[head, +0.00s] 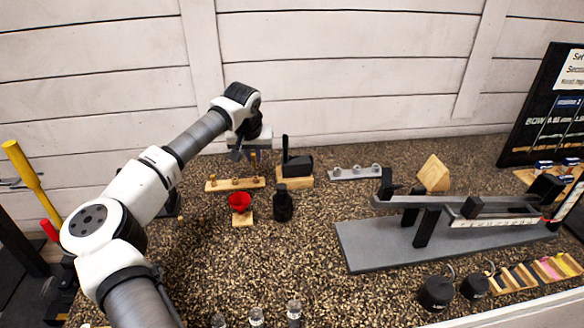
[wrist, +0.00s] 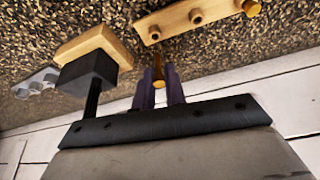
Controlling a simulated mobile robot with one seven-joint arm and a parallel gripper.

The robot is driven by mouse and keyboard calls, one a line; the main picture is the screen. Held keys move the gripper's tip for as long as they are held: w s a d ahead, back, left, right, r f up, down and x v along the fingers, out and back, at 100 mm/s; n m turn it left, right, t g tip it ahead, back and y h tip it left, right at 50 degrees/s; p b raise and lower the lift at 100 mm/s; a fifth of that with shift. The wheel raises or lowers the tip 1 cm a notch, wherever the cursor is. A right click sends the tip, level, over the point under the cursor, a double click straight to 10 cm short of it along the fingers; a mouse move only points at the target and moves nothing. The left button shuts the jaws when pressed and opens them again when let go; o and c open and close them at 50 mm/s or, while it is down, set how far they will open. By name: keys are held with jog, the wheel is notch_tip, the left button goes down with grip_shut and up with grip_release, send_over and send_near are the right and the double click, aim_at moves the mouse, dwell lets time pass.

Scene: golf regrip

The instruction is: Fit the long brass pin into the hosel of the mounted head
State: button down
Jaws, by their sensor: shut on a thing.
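My gripper (head: 245,153) is shut on a brass pin (wrist: 158,78), which sticks out between the two dark fingers in the wrist view. The pin also shows in the head view (head: 253,161), above the right end of the wooden pin rack (head: 222,186). The mounted head (head: 298,166) is a black block on a wooden base (head: 294,183), just right of my gripper. Its dark hosel (head: 285,146) stands upright; in the wrist view the hosel (wrist: 93,98) is left of the fingers, apart from the pin. The hosel's opening is hidden.
Another brass piece (wrist: 251,8) sits at one end of the rack in the wrist view. A red funnel (head: 240,202) and a black bottle (head: 283,202) stand in front. A grey holder (head: 355,173) lies right of the head. A large grey fixture (head: 430,240) fills the right.

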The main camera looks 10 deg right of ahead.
dwell(0.3)
jog(key=d+r+n+y+p, duration=0.1)
jog(key=d+r+n+p, duration=0.1)
jog(key=r, duration=0.6)
jog(key=s+d+r+n+y+p, duration=0.1)
jog(key=d+r+n, duration=0.3)
jog(key=r, duration=0.5)
jog(key=shift+d+r+p, duration=0.15)
jog(key=shift+d+p, duration=0.45)
jog(key=shift+d, duration=0.65)
jog(key=b, duration=0.2)
send_over(285, 143)
jog(key=shift+w+f, duration=0.2)
jog(key=shift+f, duration=1.3)
jog(key=shift+w+f, duration=0.2)
jog(key=shift+f, duration=1.25)
jog(key=shift+r+p, duration=0.1)
jog(key=shift+p, duration=0.75)
jog(key=shift+f+b, duration=0.5)
jog(key=shift+f, duration=0.9)
